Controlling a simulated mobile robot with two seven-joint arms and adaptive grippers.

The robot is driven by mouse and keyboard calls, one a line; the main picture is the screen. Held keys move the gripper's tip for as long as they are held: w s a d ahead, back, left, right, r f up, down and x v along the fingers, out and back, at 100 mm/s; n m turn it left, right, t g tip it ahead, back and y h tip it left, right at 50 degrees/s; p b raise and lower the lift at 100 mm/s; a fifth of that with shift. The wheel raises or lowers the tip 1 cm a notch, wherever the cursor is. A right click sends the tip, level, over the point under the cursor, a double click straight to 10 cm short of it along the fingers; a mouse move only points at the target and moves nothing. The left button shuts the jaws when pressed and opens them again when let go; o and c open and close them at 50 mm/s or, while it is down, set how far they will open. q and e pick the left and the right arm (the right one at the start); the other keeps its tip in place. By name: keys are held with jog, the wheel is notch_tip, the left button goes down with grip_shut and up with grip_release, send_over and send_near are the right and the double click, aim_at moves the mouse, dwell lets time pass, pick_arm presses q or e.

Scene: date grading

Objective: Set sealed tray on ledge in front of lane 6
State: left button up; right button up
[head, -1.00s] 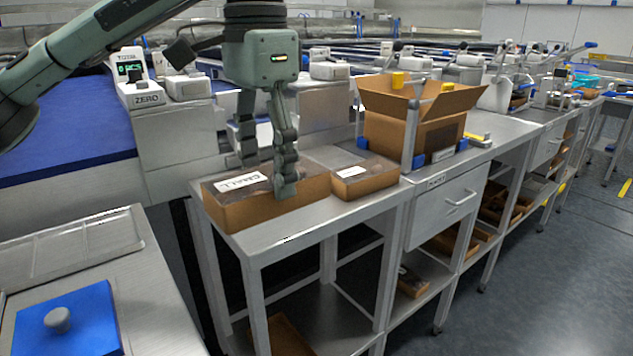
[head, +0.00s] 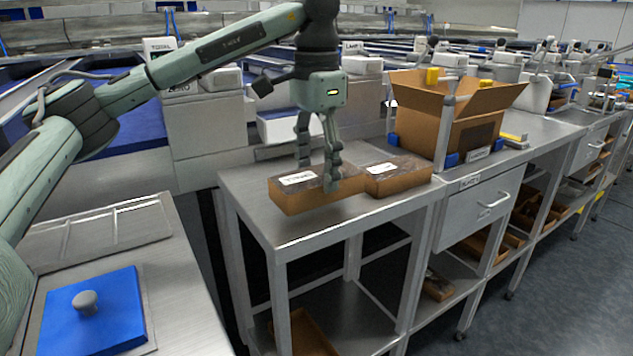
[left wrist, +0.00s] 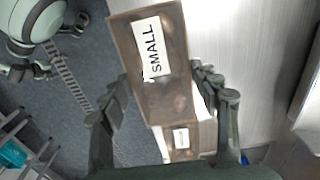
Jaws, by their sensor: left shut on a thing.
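A sealed brown tray (head: 305,201) with a clear top and a white label is at the grey steel ledge (head: 262,222). In the left wrist view this tray (left wrist: 165,92) carries a label reading SMALL. My left gripper (head: 318,170) points down with its fingers on either side of the tray and is shut on it. I cannot tell whether the tray rests on the ledge or hangs just above it. A second labelled tray (head: 402,180) lies close by on the right, and its label also shows in the left wrist view (left wrist: 181,139). My right gripper is not in view.
An open cardboard box (head: 440,115) stands right of the trays, with a drawer (head: 480,205) below. Grey lane machines (head: 210,125) line the back. A blue lid with a knob (head: 110,318) lies on the left bench. The ledge's front left is bare.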

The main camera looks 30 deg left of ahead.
aim_at(316, 173)
pick_arm(q)
jog(key=shift+f, duration=1.5)
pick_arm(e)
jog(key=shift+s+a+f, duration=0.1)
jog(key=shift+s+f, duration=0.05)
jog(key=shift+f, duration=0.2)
pick_arm(q)
jog(key=shift+f, duration=0.2)
jog(key=o, duration=1)
jog(key=shift+o, duration=1.3)
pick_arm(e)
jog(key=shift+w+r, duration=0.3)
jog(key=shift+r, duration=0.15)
pick_arm(q)
jog(key=shift+r, duration=0.1)
notch_tip(316, 173, up, 7)
jog(key=shift+r, duration=0.1)
notch_tip(316, 173, up, 4)
jog(key=shift+r+p, duration=0.1)
jog(key=shift+p, duration=0.65)
jog(key=shift+r, duration=0.4)
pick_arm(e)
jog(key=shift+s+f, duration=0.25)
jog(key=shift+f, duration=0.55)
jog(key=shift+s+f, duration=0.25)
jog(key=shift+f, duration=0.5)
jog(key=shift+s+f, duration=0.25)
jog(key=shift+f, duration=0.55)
